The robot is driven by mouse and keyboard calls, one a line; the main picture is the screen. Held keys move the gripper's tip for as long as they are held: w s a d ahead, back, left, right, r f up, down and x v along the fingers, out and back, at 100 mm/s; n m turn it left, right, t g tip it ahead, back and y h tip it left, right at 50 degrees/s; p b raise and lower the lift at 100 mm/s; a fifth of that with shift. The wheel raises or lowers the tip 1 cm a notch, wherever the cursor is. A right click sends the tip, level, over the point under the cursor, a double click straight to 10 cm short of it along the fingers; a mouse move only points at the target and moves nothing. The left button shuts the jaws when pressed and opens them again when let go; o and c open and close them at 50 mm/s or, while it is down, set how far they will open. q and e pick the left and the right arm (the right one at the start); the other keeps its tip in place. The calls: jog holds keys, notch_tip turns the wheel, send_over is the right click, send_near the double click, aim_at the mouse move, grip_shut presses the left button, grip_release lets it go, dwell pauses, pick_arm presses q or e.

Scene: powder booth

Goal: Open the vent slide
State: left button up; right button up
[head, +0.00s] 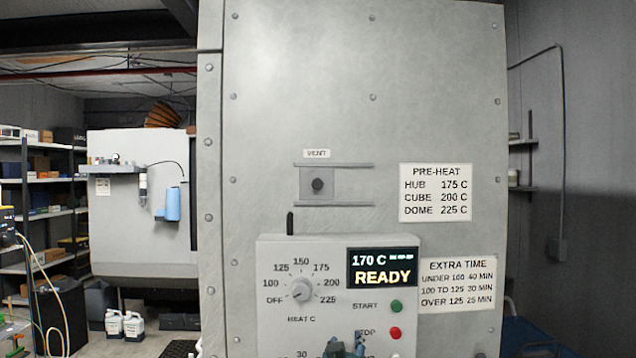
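The vent slide (329,194) is a small grey plate with a dark round knob (317,185), under a VENT label (317,154) on the oven front. It sits at the left end of two horizontal rails (357,205); bare panel shows between the rails to its right. No opening is visible. A dark, bluish part at the bottom edge, in front of the control box, looks like the tip of my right gripper (345,347). It is well below the vent slide and apart from it. Most of it is cut off, so its opening is hidden. My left gripper is not in view.
The space before the vent is clear.

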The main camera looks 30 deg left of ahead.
pick_arm(q)
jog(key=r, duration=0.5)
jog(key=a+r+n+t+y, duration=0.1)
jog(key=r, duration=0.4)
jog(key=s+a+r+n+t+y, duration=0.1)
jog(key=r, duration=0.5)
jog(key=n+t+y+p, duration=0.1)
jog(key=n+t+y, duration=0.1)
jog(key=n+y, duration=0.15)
send_near(318, 185)
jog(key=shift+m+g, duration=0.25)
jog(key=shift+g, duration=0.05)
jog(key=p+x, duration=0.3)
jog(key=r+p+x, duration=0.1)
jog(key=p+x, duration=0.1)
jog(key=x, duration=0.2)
jog(key=shift+p, duration=0.4)
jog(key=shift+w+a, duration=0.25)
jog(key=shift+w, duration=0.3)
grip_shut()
